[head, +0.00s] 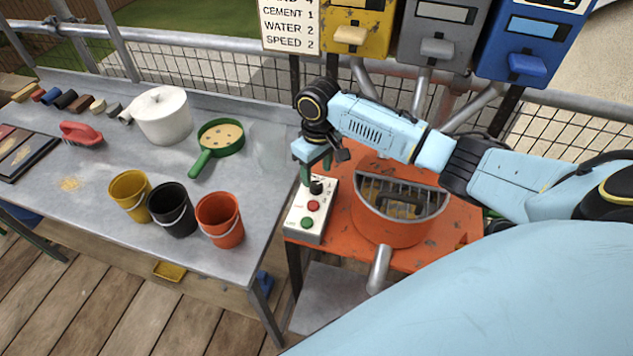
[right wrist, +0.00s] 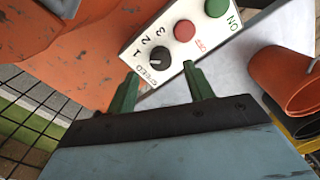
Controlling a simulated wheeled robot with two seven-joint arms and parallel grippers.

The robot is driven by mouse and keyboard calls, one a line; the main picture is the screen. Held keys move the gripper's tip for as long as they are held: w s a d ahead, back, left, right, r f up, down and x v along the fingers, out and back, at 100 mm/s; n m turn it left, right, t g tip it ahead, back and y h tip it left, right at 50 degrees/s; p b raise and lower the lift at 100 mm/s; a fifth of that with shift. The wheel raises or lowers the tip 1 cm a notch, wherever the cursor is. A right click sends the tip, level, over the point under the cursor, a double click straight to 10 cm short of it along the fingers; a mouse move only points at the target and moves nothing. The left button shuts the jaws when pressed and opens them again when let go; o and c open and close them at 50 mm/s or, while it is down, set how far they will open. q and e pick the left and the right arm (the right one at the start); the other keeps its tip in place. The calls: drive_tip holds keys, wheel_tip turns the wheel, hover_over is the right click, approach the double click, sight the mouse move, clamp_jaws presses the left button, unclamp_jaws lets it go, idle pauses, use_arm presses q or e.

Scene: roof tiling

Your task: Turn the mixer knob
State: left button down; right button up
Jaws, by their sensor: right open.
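The mixer knob (right wrist: 160,57) is a black dial on a white control box (head: 310,224), beside the marks 1, 2, 3 and the word SPEED. It shows in the head view (head: 317,187) just below my right gripper (head: 316,172). A red button (head: 313,205) and a green button (head: 307,223) sit on the same box. In the right wrist view, my right gripper (right wrist: 160,90) has its two green fingers apart and empty, with the knob beyond and between their tips. I cannot tell whether they touch the box. The orange mixer (head: 395,231) stands right of the box. My left gripper is not in view.
A steel table (head: 255,185) on the left holds yellow (head: 131,196), black (head: 172,210) and orange (head: 220,220) buckets, a white pot (head: 162,115) and a green sieve (head: 219,138). Dispensers (head: 437,40) and a sign reading SPEED 2 (head: 290,25) stand behind the mixer.

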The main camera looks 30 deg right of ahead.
sight(316, 184)
drive_tip(key=shift+a+f, duration=0.1)
drive_tip(key=shift+f, duration=2.05)
drive_tip(key=shift+c, duration=0.2)
drive_tip(key=c, duration=0.9)
drive_tip(key=shift+r+m+p, duration=0.2)
drive_tip(key=shift+m+p, duration=0.2)
drive_tip(key=shift+p, duration=0.15)
drive_tip(key=shift+c, duration=0.2)
drive_tip(key=m+p, duration=0.4)
drive_tip(key=p, duration=0.2)
drive_tip(key=shift+r+p, duration=0.1)
drive_tip(key=shift+p, duration=0.3)
drive_tip(key=m+p, duration=0.2)
drive_tip(key=m, duration=0.1)
drive_tip(key=shift+p, duration=0.3)
drive_tip(key=shift+f+m+p, duration=0.2)
drive_tip(key=shift+m+p, duration=0.2)
drive_tip(key=shift+m, duration=0.1)
